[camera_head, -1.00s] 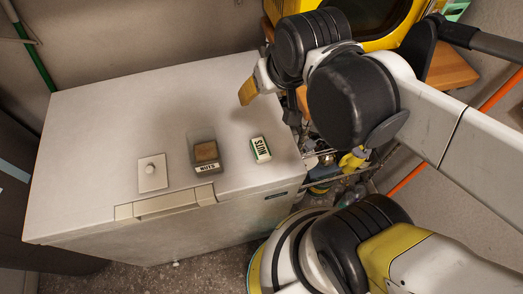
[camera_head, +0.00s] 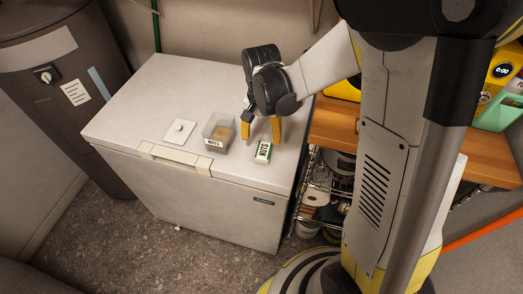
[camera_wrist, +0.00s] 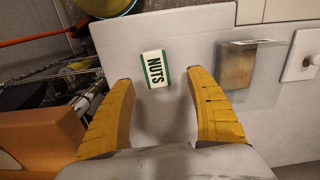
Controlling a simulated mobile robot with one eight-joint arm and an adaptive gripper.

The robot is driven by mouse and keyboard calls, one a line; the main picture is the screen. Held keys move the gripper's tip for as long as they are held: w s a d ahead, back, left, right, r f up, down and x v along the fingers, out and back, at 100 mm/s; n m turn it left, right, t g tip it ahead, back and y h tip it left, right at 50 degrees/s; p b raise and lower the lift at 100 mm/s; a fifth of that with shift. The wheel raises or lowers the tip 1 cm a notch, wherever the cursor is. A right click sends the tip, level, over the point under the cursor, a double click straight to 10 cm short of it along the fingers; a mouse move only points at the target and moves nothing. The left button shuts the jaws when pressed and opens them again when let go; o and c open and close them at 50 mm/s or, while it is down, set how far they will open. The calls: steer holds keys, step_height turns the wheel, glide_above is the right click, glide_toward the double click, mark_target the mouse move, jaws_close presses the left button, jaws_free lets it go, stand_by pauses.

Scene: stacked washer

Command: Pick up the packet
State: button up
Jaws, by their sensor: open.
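The packet (camera_head: 263,152) is a small white box with green ends and the word NUTS, lying on the white chest freezer lid near its front right edge. In the wrist view the packet (camera_wrist: 155,68) lies ahead of the fingertips, between their lines and a little left of centre. My gripper (camera_head: 261,130) is open and empty, with yellow fingers pointing down just behind the packet. In the wrist view my gripper (camera_wrist: 162,90) shows both fingers spread wide, with nothing between them. The packet is fully visible and apart from the fingers.
A clear container labelled NUTS (camera_head: 218,130) stands left of the packet. A white plate with a knob (camera_head: 180,131) lies farther left. A wooden surface (camera_head: 335,125) and a wire shelf (camera_head: 318,190) adjoin the right side. The freezer lid's (camera_head: 165,85) back left is clear.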

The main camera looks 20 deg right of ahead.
mark_target(264, 150)
steer(key=f+b, duration=0.1)
steer(key=f, duration=0.1)
steer(key=f+b, duration=0.1)
steer(key=f, duration=0.4)
steer(key=shift+s+d+b, duration=0.1)
steer(key=shift+d+b, duration=0.2)
steer(key=shift+b, duration=0.1)
steer(key=shift+c, duration=0.5)
steer(key=c, duration=1.2)
